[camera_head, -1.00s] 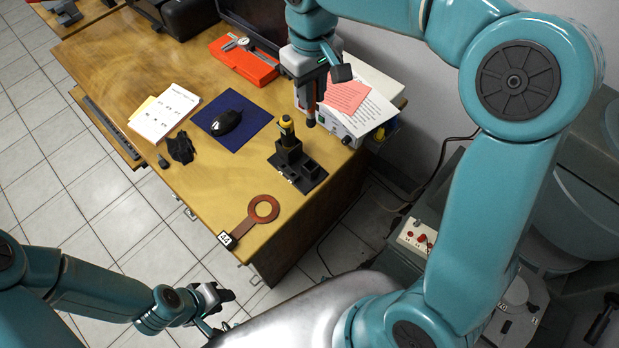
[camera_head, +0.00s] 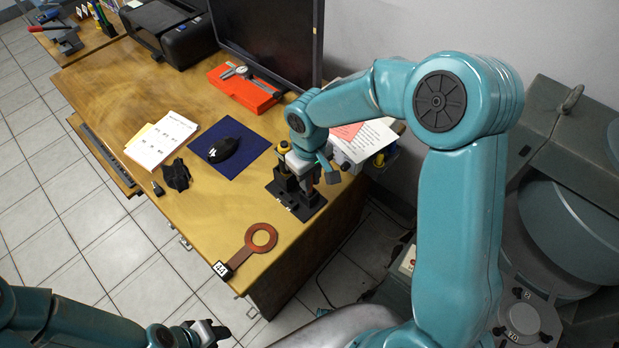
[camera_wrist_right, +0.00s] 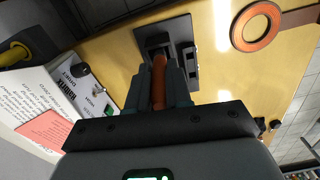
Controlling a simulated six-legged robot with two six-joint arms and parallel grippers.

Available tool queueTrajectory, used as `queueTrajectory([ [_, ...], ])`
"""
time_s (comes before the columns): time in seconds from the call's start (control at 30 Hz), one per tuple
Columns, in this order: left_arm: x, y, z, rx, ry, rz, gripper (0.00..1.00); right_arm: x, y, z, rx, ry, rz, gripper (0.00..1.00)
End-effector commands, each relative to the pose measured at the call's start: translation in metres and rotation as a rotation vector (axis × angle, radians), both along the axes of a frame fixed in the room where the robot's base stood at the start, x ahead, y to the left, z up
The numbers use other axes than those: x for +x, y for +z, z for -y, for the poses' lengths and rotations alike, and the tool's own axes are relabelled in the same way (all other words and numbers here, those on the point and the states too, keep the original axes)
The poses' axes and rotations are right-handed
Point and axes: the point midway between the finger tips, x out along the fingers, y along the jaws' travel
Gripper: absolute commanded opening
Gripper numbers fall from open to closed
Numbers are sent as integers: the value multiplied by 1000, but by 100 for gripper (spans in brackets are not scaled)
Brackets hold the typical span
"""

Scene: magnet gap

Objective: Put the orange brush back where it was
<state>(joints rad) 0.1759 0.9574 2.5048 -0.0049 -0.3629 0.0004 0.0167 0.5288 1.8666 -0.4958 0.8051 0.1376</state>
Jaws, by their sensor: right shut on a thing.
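The orange brush (camera_wrist_right: 158,80) shows as an orange-brown shaft between the fingers of my right gripper (camera_wrist_right: 160,88) in the right wrist view. That gripper is shut on it. The far end of the brush meets the black holder (camera_wrist_right: 183,32); I cannot tell whether it is inside a slot or just above it. In the head view my right gripper (camera_head: 296,180) is over the black holder (camera_head: 312,208), and the fingers and wrist hide the brush. My left gripper (camera_head: 212,332) is low at the left, away from the desk; its jaw opening is unclear.
A brown ring with a handle (camera_head: 262,238) lies near the desk's front edge. A mouse (camera_head: 222,150) on a blue pad, papers (camera_head: 163,140) and an orange case (camera_head: 243,88) lie further back.

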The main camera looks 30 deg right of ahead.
Motion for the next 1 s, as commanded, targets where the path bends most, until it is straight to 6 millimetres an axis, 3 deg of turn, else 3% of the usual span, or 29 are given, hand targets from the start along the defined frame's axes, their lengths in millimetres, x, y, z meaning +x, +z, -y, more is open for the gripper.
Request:
queueTrajectory([
  [0.43, 0, -6, 0, 0, 0, 0, 36, 0, -11, 0, 0, 0, 0, 0],
  [0.47, 0, -4, 0, 0, 0, 0, 36, 0, -9, 0, 0, 0, 0, 29],
  [0.5, 0, -3, 0, 0, 0, 0, 36, 0, -8, 0, 0, 0, 0, 42],
  [0.53, 0, -3, 0, 0, 0, 0, 36, 0, -8, 0, 0, 0, 0, 44],
  [0.83, 0, -1, 0, 0, 0, 0, 36, 0, -5, 0, 0, 0, 0, 44],
  [1.0, 0, 1, 0, 0, 0, 0, 36, 1, 17, 0, 0, -2, 6, 44],
])
